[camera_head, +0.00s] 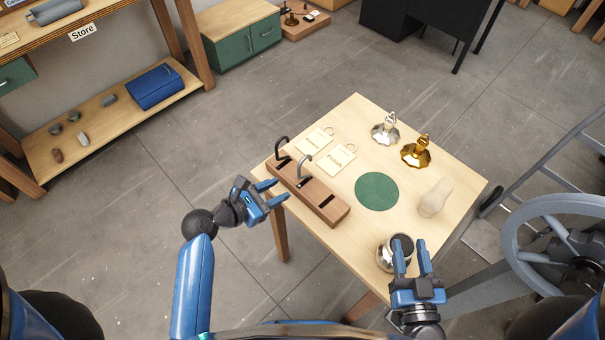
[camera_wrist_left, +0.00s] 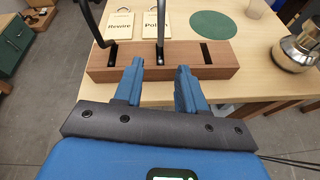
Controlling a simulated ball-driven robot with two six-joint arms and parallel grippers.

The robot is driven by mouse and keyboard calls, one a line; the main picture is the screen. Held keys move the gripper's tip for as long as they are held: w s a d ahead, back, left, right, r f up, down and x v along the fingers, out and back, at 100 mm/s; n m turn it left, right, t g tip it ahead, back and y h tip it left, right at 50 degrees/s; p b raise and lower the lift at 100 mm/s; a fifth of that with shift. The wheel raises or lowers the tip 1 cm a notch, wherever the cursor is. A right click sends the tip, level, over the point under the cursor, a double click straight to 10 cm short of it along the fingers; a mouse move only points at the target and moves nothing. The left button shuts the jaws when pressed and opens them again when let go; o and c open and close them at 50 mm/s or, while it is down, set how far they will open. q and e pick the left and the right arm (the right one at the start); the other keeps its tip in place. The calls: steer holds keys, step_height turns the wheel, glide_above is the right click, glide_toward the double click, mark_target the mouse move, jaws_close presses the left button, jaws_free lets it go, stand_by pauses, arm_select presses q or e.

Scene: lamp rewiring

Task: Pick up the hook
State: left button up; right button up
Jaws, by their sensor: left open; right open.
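A dark hook (camera_head: 282,147) and a greyer hook (camera_head: 304,164) stand upright in slots of a brown wooden block (camera_head: 325,207) on the table. The block's front slot is empty. In the left wrist view, the dark hook (camera_wrist_left: 93,24) is at left and the other hook (camera_wrist_left: 160,32) is near the middle, in line with the gap between my fingers. My left gripper (camera_head: 279,190) is open and empty, just short of the block's near side; it also shows in the left wrist view (camera_wrist_left: 160,72). My right gripper (camera_head: 410,247) is open beside a silver rounded vessel (camera_head: 384,260), partly covering it.
A grey handwheel (camera_head: 525,215) stands at right.

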mark_target(304, 177)
arm_select(q)
steer(key=x, duration=0.4)
steer(key=shift+w+d, duration=0.2)
steer(key=shift+d, duration=0.15)
steer(key=shift+p+x, duration=0.55)
steer(key=shift+x, duration=0.25)
steer(key=shift+p+x, duration=0.3)
steer(key=shift+x, duration=1.7)
steer(key=shift+r, duration=0.1)
jaws_close()
